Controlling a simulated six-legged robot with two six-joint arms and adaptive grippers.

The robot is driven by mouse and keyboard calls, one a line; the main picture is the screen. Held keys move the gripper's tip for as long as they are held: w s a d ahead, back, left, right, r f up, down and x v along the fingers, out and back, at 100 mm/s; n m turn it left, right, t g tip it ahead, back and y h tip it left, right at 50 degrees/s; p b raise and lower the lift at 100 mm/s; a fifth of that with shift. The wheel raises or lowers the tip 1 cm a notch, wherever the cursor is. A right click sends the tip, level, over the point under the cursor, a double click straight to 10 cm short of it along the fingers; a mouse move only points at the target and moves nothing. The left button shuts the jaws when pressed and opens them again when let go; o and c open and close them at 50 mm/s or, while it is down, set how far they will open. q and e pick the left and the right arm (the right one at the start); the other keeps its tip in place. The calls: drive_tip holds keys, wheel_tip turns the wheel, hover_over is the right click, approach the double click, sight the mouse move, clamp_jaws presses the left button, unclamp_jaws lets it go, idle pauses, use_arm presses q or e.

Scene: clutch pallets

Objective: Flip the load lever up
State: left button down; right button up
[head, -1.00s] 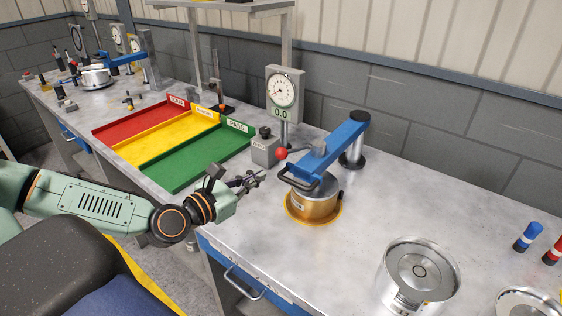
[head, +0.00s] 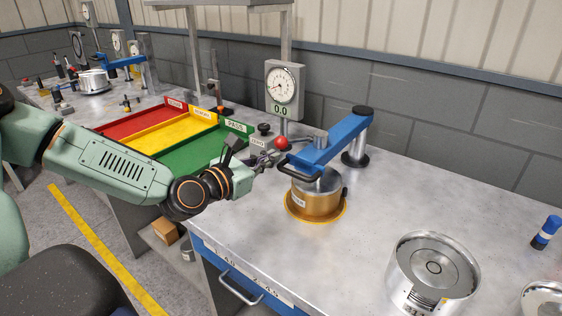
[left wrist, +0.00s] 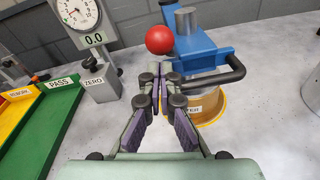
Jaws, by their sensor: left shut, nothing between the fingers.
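The load lever ends in a red ball knob (head: 281,143) beside the blue press arm (head: 335,140). The knob also shows in the left wrist view (left wrist: 159,40), just beyond and above the fingertips. My left gripper (head: 268,157) is shut and empty, close to the knob on its left and slightly below it; I cannot tell whether they touch. The lever's rod is mostly hidden behind the gripper and knob. A gold cylinder (head: 316,203) stands under the blue arm, on a yellow ring. My right gripper is not in view.
A dial gauge (head: 284,88) reading 0.0 stands behind the knob, with a grey ZERO block (left wrist: 101,85) near it. A black handle (left wrist: 236,70) juts from the blue arm. Red, yellow and green trays (head: 190,157) lie left. A silver cylinder (head: 432,268) stands front right.

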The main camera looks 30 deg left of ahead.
sight(296, 141)
use_arm(q)
drive_tip(key=w+b, duration=0.2)
drive_tip(key=w, duration=0.1)
drive_tip(key=shift+d+f, duration=0.2)
drive_tip(key=shift+d, duration=0.2)
drive_tip(key=shift+w, duration=0.3)
drive_tip(key=shift+w+a+b, duration=0.15)
drive_tip(key=shift+b, duration=0.15)
drive_tip(key=shift+w, duration=0.1)
drive_tip(key=shift+w+d, duration=0.15)
drive_tip(key=shift+d, duration=0.05)
drive_tip(key=shift+a, duration=0.1)
